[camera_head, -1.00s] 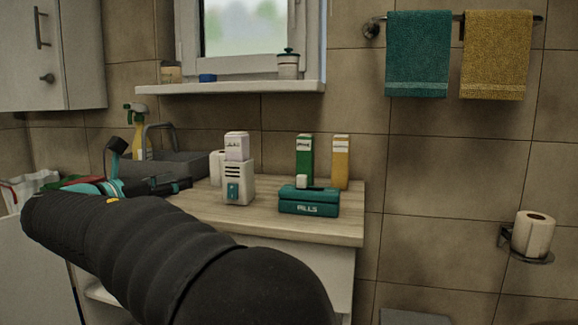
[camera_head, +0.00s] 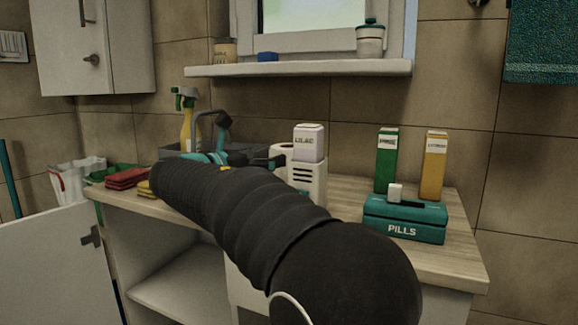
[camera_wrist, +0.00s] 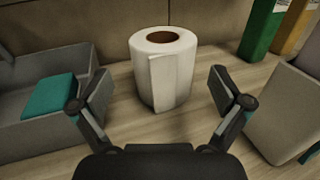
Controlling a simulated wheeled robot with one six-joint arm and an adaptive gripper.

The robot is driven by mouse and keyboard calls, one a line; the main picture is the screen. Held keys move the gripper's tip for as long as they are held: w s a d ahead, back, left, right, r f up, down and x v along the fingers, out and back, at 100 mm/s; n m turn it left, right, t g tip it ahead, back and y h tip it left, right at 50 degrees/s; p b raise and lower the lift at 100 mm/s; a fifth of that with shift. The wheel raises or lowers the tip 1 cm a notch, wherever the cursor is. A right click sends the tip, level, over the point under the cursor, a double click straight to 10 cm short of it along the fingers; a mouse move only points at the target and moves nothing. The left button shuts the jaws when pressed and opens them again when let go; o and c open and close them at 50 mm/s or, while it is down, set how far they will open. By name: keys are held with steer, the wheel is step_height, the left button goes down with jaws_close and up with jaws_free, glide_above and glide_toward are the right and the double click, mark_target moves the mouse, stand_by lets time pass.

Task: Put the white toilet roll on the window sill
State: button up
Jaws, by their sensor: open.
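The white toilet roll (camera_wrist: 163,75) stands upright on the wooden counter in the wrist view, ahead of and between my open fingers. My gripper (camera_wrist: 162,98) is open and empty, with the roll a little beyond the fingertips. In the head view the roll (camera_head: 280,150) shows only in part, behind a white dispenser and my gripper (camera_head: 262,158). The window sill (camera_head: 300,69) is a white ledge on the wall above the counter.
On the sill stand a cup (camera_head: 225,51), a blue item (camera_head: 267,57) and a lidded jar (camera_head: 370,40). A white dispenser with a lilac box (camera_head: 308,143) is close right of the roll. The grey basin (camera_wrist: 50,110) is on its left. A teal pill box (camera_head: 404,220) and green and yellow cartons stand further right.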

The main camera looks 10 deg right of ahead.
mark_target(288, 151)
steer(key=shift+x, duration=3.85)
steer(key=shift+s+d, duration=0.1)
steer(key=shift+s, duration=0.05)
steer(key=shift+c, duration=0.3)
steer(key=c, duration=1)
step_height(288, 151, up, 10)
steer(key=p, duration=0.2)
